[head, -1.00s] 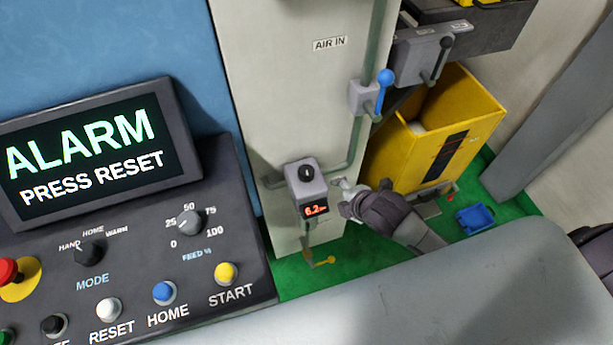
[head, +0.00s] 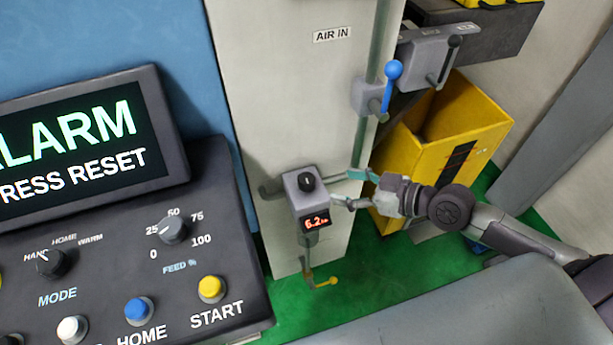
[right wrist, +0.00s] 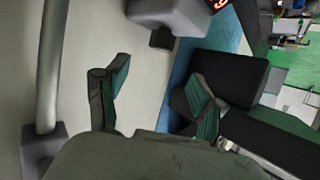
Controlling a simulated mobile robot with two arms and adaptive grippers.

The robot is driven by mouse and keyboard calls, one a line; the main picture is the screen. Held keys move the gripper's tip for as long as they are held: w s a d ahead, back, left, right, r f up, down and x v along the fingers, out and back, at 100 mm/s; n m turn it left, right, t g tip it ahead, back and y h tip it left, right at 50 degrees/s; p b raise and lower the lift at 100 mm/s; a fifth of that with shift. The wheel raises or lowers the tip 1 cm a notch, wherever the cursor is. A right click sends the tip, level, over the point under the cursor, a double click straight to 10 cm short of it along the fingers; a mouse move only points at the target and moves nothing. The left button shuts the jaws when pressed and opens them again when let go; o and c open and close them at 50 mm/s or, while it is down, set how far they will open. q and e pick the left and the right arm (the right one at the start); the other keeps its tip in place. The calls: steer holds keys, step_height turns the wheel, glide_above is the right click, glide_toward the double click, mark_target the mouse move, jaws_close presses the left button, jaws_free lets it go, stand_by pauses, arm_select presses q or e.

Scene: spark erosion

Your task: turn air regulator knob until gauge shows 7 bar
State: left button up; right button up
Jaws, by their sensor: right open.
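The air regulator is a grey box (head: 296,190) on the pale column below the AIR IN label. Its black knob (head: 306,182) is on top, and its red digital gauge (head: 315,223) reads about 6.2. My right gripper (head: 343,188) is open and empty just right of the regulator, with its fingers pointing left towards it, apart from the knob as far as I can tell. In the right wrist view the open fingers (right wrist: 160,98) have nothing between them, and the regulator (right wrist: 175,12) shows at the top, partly cut off. My left gripper is not in view.
A blue-handled valve (head: 388,88) and a grey lever box (head: 428,58) are above right. A yellow bin (head: 400,155) stands behind my right gripper. A control panel (head: 110,260) with an alarm screen (head: 90,150) fills the left. A yellow-handled valve (head: 322,283) hangs below the regulator.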

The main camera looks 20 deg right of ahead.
mark_target(308, 180)
steer(key=p+x, duration=0.2)
steer(key=x, duration=0.9)
steer(key=shift+w+a+f, duration=0.15)
steer(key=c, duration=1.2)
steer(key=shift+o, duration=0.2)
steer(key=m+h+p, duration=0.1)
steer(key=p, duration=0.2)
steer(key=m+t+h+p, duration=0.1)
steer(key=p, duration=0.3)
steer(key=r+m+t+h+p, duration=0.1)
steer(key=h+p, duration=0.1)
steer(key=p, duration=0.2)
steer(key=shift+m, duration=0.4)
steer(key=shift+f+m+t+h+p, duration=0.35)
steer(key=shift+m+t+h+p, duration=0.05)
steer(key=shift+p, duration=0.1)
steer(key=o, duration=1.2)
steer(key=shift+f, duration=0.1)
steer(key=shift+c, duration=0.2)
